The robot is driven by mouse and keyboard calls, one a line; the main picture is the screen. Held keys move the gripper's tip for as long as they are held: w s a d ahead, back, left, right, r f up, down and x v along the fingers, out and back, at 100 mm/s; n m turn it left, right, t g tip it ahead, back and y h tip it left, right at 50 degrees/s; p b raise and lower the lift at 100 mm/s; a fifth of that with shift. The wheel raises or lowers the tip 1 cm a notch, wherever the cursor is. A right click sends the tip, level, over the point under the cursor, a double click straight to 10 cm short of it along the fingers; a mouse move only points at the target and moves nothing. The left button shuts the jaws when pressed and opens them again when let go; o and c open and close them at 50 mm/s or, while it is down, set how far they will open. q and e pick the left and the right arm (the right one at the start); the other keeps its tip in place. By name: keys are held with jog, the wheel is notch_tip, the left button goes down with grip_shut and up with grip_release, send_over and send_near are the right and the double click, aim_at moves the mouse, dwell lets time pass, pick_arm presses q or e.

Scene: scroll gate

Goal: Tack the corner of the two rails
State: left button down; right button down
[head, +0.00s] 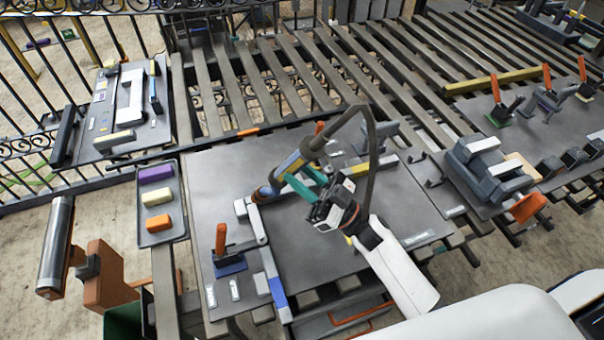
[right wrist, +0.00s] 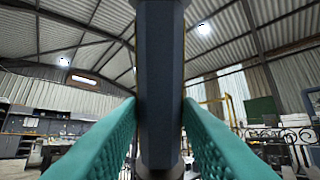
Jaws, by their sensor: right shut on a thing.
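My right gripper (head: 304,184), with teal fingers, is shut on the welding torch (head: 288,164). The torch's dark hose loops up and back over the gripper. Its nozzle points down-left, close to the corner where the two rails meet; I cannot tell whether it touches. One rail (head: 264,256) runs from the corner toward the near table edge and has a blue end. The other rail (head: 360,169) runs right, partly hidden behind the torch and gripper. In the right wrist view the torch's dark body (right wrist: 160,80) stands between both fingers. My left gripper is not in view.
An orange-handled clamp (head: 221,240) on a blue base stands left of the near rail. A tray (head: 144,222) with purple, cream and orange blocks lies left of the grey worktable (head: 330,250). More clamps and blocks stand at right.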

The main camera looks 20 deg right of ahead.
jog(key=shift+a+f, duration=0.1)
jog(key=shift+f, duration=0.05)
dwell(0.4)
jog(key=shift+w+a+f+b, duration=0.1)
jog(key=shift+w+f+b, duration=0.15)
jog(key=shift+f+b, duration=0.15)
dwell(1.0)
jog(key=s+d+r+p, duration=0.3)
jog(key=r+p, duration=0.5)
jog(key=shift+s+d+r+p, duration=0.3)
jog(key=shift+d+r+p, duration=0.05)
dwell(0.3)
jog(key=shift+f, duration=0.15)
dwell(1.0)
